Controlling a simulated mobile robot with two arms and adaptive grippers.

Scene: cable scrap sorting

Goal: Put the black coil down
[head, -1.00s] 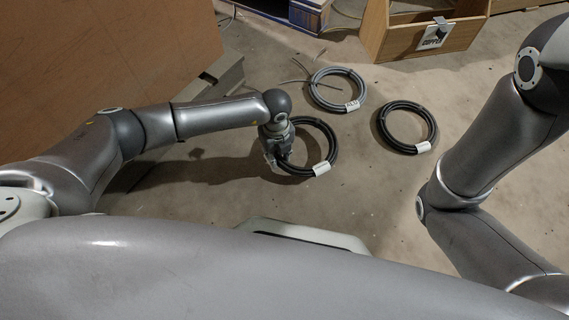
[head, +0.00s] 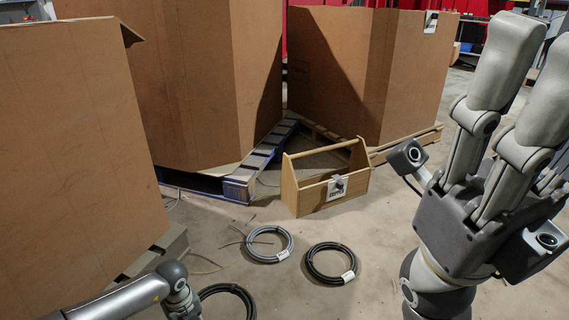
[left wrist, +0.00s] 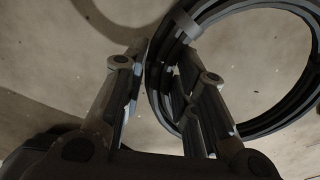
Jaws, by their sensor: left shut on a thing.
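A black coil (head: 246,294) shows at the bottom edge of the head view, partly cut off. My left gripper (head: 187,312) is at its left side, mostly cut off there. In the left wrist view the coil (left wrist: 162,105) runs between the fingers of my left gripper (left wrist: 160,85), which is shut on its near side. A pale band (left wrist: 184,25) wraps the coil. I cannot tell whether the coil touches the floor. My right gripper (head: 515,75) is raised at the right of the head view, fingers spread and empty.
A grey coil (head: 287,249) with loose cable ends and a second black coil (head: 312,270) lie on the floor. Behind them stands a wooden tote (head: 300,199) with a "COPPER" tag. Large cardboard boxes (head: 185,90) on pallets (head: 239,187) block the back and left. Floor right of the coils is clear.

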